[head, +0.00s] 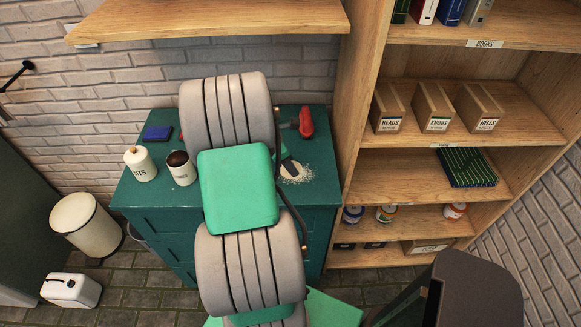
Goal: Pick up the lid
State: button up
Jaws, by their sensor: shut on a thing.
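A cream canister (140,168) stands on the left of the green cabinet top. Its label ends in "TS", and a pale lid with a small knob (133,151) sits on it. To its right stands a second cream canister (182,175) with a dark brown round top; I cannot tell whether that is a lid or the contents. My grey and green arm rises across the middle of the view and covers much of the cabinet. My gripper does not show; it seems hidden behind the arm. No loose lid is visible.
On the green cabinet (143,200) lie a blue box (158,132), a red object (306,122) and a pale grainy heap (298,173) with a dark flat piece beside it. A wooden wall shelf (210,18) hangs above. A tall shelf unit (435,160) stands at right.

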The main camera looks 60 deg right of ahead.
jog(key=shift+s+a+f, duration=0.1)
jog(key=shift+a+f, duration=0.05)
jog(key=shift+f, duration=0.1)
